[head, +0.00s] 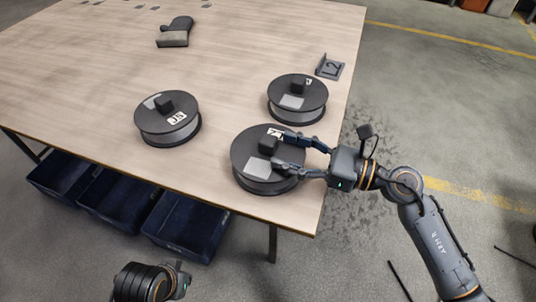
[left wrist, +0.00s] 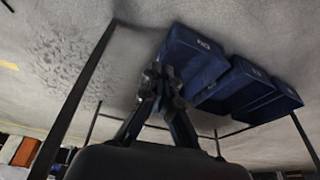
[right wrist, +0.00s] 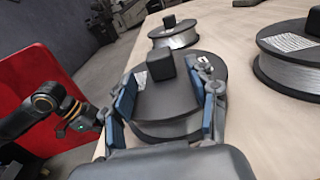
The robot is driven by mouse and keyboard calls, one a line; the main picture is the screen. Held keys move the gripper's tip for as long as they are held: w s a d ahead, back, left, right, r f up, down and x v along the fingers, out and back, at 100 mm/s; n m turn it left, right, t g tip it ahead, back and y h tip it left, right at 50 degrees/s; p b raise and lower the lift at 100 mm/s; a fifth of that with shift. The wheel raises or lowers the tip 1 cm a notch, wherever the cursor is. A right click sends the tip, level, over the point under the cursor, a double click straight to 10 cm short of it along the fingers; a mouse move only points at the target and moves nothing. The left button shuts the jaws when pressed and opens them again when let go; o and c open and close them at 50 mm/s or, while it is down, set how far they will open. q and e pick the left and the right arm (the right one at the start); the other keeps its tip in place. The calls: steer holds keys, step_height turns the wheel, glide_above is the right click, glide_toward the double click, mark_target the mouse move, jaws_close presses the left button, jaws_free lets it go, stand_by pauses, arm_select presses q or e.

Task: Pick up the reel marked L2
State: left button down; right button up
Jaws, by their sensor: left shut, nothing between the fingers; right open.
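Three dark reels with knobs on top stand on the table. The front reel (head: 262,178) has a grey patch and a white label partly hidden by a finger, so I cannot read its mark. My right gripper (head: 281,148) is open, with its fingers on either side of this reel's black knob (right wrist: 160,66). The back right reel (head: 297,108) has a partly hidden label. The left reel (head: 168,124) has a label that looks like "J5". My left gripper (left wrist: 160,80) is shut and empty, below the table's front edge.
A small grey bracket (head: 329,67) with a "2" stands near the table's right edge. Blue bins (head: 187,222) sit under the front edge. The table (head: 90,95) has free room at left.

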mark_target(276, 144)
steer(key=x, duration=0.4)
steer(key=shift+w+r, duration=0.1)
steer(key=shift+r, duration=0.3)
steer(key=shift+w+a+f, duration=0.1)
steer(key=shift+w+a, duration=0.05)
steer(key=shift+a, duration=0.2)
jaws_close()
arm_select(q)
steer(key=shift+x, duration=0.9)
